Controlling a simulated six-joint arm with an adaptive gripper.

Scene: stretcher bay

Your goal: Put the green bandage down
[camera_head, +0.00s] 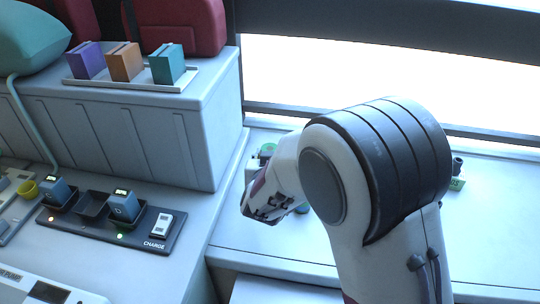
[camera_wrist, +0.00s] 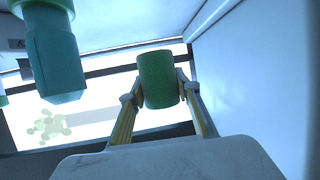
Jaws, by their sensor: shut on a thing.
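The green bandage (camera_wrist: 157,79) is a green roll in the wrist view. My gripper (camera_wrist: 160,88) is shut on it, one finger on each side. No surface touching the bandage can be made out in that view. In the head view my arm covers most of the area around the gripper. A small green round thing (camera_head: 267,148) shows just beyond my wrist, and I cannot tell whether it is the held bandage.
A large teal bottle-like thing (camera_wrist: 55,60) is close by in the wrist view. The pale counter (camera_head: 490,235) is largely clear at right. A raised cabinet (camera_head: 170,135) bears a tray of boxes (camera_head: 125,85). A charging dock (camera_head: 160,243) is at left.

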